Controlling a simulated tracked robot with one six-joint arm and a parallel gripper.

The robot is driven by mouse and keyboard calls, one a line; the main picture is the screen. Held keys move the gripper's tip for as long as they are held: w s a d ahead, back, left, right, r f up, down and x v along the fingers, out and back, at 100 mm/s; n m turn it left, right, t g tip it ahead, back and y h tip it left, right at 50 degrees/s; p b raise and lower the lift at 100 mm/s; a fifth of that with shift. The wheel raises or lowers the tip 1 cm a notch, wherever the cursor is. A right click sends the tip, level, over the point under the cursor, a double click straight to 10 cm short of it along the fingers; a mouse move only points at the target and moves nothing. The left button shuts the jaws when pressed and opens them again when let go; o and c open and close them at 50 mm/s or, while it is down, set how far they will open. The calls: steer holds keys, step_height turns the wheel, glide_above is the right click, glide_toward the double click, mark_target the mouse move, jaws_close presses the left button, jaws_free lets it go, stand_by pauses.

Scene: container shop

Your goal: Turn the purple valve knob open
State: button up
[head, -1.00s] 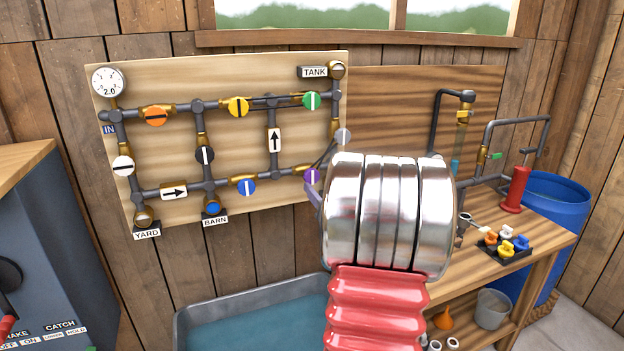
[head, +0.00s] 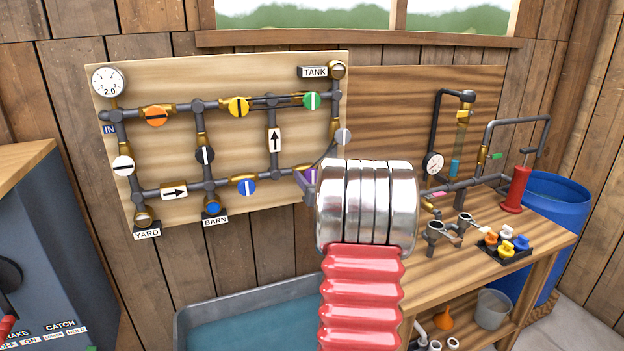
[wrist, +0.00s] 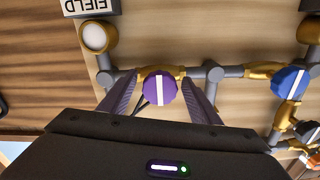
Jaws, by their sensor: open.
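The purple valve knob (wrist: 160,88) is round with a white stripe. In the wrist view the stripe stands upright, across the roughly level pipe. My gripper (wrist: 159,79) is open, with one purple-grey finger on each side of the knob. Small gaps show between knob and fingers; I cannot tell whether either touches. In the head view the knob (head: 312,174) sits at the lower right of the pipe board, partly hidden by my gripper (head: 305,182).
The pipe board (head: 235,150) carries other knobs: a blue one (head: 247,187) left along the same pipe, a green one (head: 312,100) above and a grey one (head: 343,136) close by. A water trough (head: 240,318) stands below. A workbench (head: 480,280) with plumbing is at right.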

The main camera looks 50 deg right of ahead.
steer(key=c, duration=1.1)
steer(key=shift+o, duration=0.2)
steer(key=shift+n, duration=0.5)
steer(key=n, duration=0.3)
steer(key=shift+n, duration=0.4)
steer(key=n, duration=1.3)
steer(key=shift+n, duration=0.3)
